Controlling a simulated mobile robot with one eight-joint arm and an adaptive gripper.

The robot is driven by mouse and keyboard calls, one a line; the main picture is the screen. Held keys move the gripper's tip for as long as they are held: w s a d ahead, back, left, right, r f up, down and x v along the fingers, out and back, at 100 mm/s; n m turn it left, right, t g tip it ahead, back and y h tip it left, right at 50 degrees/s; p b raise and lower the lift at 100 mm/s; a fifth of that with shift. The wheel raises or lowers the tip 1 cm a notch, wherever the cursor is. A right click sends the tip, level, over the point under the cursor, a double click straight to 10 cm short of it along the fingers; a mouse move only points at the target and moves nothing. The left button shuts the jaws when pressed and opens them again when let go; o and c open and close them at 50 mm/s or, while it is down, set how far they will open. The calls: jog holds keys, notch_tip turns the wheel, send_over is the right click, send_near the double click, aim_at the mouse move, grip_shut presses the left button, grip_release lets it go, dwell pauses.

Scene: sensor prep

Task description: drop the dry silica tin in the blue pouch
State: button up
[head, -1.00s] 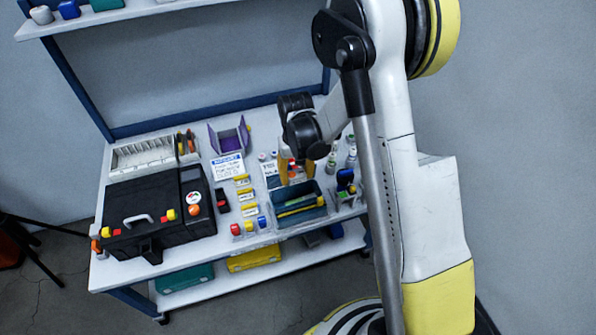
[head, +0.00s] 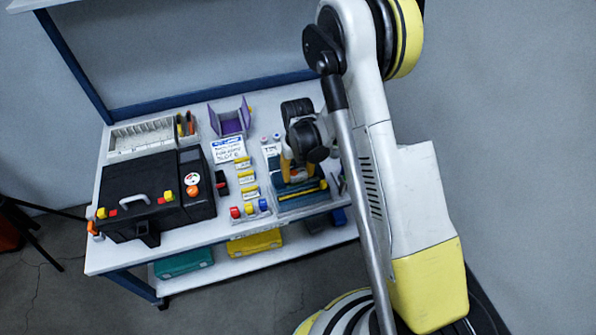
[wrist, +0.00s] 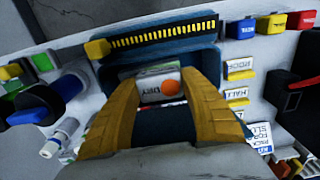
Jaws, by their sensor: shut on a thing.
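The dry silica tin (wrist: 160,88) is a small pale tin with a "DRY" label and an orange dot. In the wrist view it sits between the yellow fingertips of my gripper (wrist: 160,84), which is shut on it. The blue pouch (wrist: 207,58) is dark blue and open, with a yellow-and-black zip strip along one side. It lies behind and around the tin in the wrist view. In the head view my gripper (head: 298,176) is over the pouch (head: 300,204). The tin is hidden there, and I cannot tell its height above the pouch.
Small yellow labelled blocks (head: 248,191) stand in a column left of the pouch. Red, yellow and blue pieces (head: 249,210) are near the front edge. A black case (head: 150,195) fills the left of the bench. A purple open holder (head: 230,121) stands at the back.

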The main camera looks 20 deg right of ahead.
jog(key=o, duration=1.4)
jog(key=shift+r+p, duration=2)
jog(key=shift+r, duration=1.45)
